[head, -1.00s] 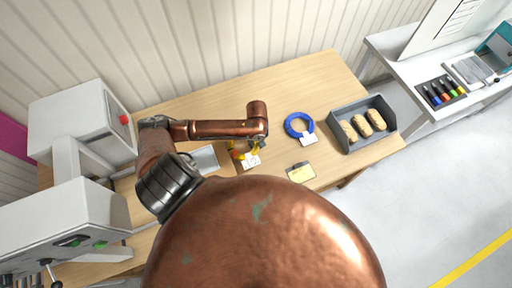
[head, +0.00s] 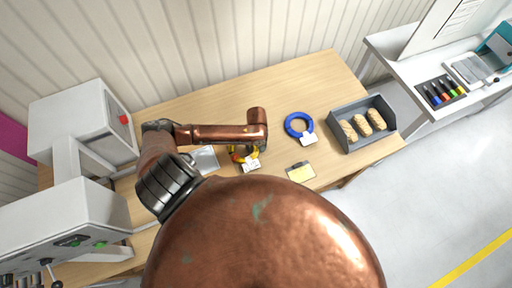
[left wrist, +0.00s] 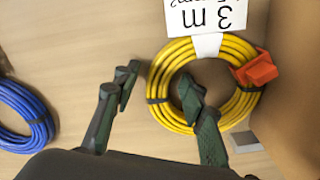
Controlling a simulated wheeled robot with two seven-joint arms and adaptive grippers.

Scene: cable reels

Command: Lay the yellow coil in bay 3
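The yellow coil (left wrist: 163,72) lies flat on the wood surface in the left wrist view, with a white "3 m" tag (left wrist: 205,14) and an orange piece (left wrist: 257,69) on it. My left gripper (left wrist: 158,80) is open over its left side. One finger is outside the ring and the other is over its inside, with a gap to the band on the outer side. In the head view the coil (head: 236,158) is partly hidden under my copper arm. I cannot make out a bay numbered 3. My right gripper is not in view.
A blue coil (head: 290,128) lies right of the yellow one and shows in the left wrist view (left wrist: 38,128). A grey bin (head: 349,146) with tan bundles stands further right. A yellow card (head: 300,173) lies near the front edge. White machines (head: 75,115) stand at the left.

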